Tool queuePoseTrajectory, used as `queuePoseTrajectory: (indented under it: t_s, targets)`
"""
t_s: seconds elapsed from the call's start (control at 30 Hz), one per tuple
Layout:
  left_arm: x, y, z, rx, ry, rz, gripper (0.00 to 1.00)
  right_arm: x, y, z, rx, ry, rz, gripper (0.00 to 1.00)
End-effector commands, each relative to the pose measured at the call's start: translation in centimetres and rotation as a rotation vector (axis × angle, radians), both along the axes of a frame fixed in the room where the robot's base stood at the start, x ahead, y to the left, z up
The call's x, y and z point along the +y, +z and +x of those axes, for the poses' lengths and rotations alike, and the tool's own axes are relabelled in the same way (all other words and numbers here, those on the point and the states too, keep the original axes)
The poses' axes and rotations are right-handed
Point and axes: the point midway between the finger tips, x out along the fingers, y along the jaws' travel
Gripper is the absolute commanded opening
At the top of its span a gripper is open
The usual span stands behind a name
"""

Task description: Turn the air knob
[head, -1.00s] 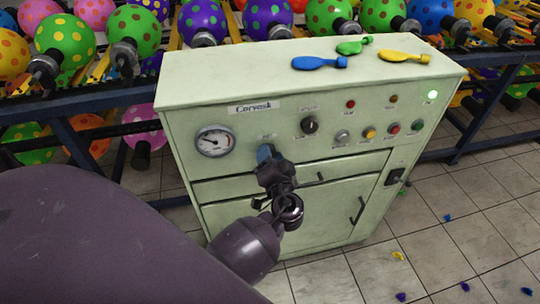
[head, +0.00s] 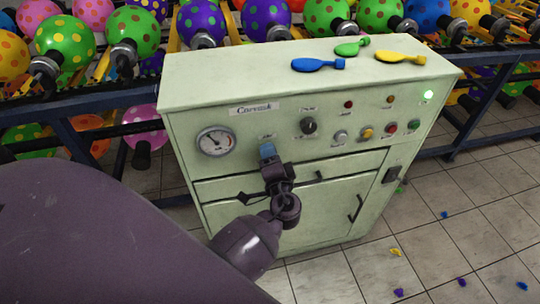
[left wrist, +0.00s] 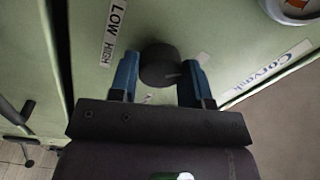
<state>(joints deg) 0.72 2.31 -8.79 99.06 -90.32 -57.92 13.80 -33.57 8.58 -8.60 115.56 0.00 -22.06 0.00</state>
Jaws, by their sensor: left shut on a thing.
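My left gripper (head: 267,152) reaches the front panel below and right of the dial gauge (head: 216,141). In the left wrist view its blue fingertips (left wrist: 159,77) sit on both sides of the knob, shut on it. In the head view the gripper hides the knob. My right gripper is not in view.
The green cabinet (head: 240,80) carries another black knob (head: 308,126), coloured buttons and a lit green lamp (head: 428,95). Blue, green and yellow flat balloons (head: 318,65) lie on top. Racks of dotted balloons stand behind. Tiled floor (head: 450,225) at right is mostly free, with small scraps.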

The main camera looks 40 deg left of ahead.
Motion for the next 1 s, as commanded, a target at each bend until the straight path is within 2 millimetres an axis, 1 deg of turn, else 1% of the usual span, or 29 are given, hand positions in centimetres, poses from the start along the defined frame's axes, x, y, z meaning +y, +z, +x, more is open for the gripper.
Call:
queuePoseTrajectory:
  t_s: [0.27,0.3,0.47,0.77,0.87,1.0]
  targets:
    - [0.0,-0.1,-0.1,0.002,0.002,0.000,0.20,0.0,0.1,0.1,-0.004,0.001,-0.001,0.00]
    - [0.0,-0.1,-0.1,0.002,0.002,0.000,0.45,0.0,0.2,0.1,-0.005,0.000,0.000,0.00]
    - [0.0,-0.1,0.0,0.002,0.001,0.000,0.69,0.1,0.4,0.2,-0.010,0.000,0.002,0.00]
    - [-0.1,-0.1,-0.1,0.001,0.000,-0.001,0.69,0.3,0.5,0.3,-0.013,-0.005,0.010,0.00]
    - [-0.6,-0.2,-0.5,0.001,-0.001,-0.001,0.69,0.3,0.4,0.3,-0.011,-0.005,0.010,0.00]
    - [-2.1,-0.4,-1.9,0.003,0.000,-0.003,0.69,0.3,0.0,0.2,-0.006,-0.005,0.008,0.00]
